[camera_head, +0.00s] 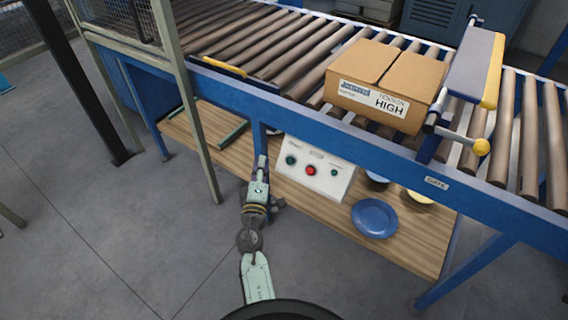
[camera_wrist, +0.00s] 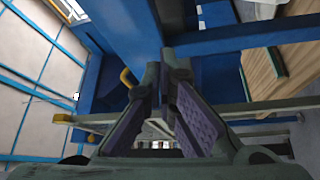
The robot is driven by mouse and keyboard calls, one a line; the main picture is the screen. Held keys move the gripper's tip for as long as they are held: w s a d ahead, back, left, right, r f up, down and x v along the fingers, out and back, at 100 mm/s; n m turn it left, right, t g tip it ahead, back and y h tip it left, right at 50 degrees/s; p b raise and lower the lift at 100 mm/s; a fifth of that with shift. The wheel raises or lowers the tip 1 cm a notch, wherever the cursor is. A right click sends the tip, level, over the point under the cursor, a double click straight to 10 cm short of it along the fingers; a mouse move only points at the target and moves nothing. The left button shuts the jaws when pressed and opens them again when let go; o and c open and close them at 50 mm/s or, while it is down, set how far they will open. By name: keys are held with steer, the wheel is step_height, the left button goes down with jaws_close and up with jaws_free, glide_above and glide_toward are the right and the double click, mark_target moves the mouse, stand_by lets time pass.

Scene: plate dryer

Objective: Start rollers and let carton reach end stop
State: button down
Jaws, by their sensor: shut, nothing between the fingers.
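A brown carton (camera_head: 408,73) with a label reading "HIGH" rests on the roller conveyor (camera_head: 290,50). Just right of it, a grey padded bar with a yellow edge (camera_head: 472,66) stands across the rollers; I cannot tell if they touch. A lever with a yellow knob (camera_head: 481,147) sits below the bar. A white control box (camera_head: 316,186) with one red and two green buttons stands on the wooden shelf below the conveyor. My gripper (camera_head: 262,160) is shut and empty, left of the box near the blue frame. In the wrist view my gripper (camera_wrist: 160,68) has its fingertips together.
A blue plate (camera_head: 375,218) lies on the wooden shelf (camera_head: 420,255), with other dishes partly hidden behind. The blue conveyor rail (camera_head: 350,135) runs above my gripper. A greenish upright post (camera_head: 185,110) stands to the left. The grey floor at left is mostly clear.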

mark_target(290, 160)
steer(key=shift+s+d+f+n, duration=0.15)
steer(key=shift+s+d+f, duration=0.15)
steer(key=shift+f, duration=0.25)
steer(key=shift+s+d+f+n, duration=0.15)
steer(key=shift+s+d+f, duration=0.05)
steer(key=shift+d+f, duration=0.25)
steer(key=shift+f, duration=0.1)
steer(key=shift+w+d+f+b, duration=0.7)
steer(key=shift+w, duration=0.35)
steer(key=shift+w+d+f+b, duration=0.7)
steer(key=shift+w+f, duration=0.05)
steer(key=shift+w, duration=0.25)
steer(key=shift+w+d+f+b, duration=0.7)
steer(key=shift+w, duration=0.35)
steer(key=shift+w+d+f+b, duration=0.25)
steer(key=shift+w+b, duration=0.05)
steer(key=shift+b, duration=0.05)
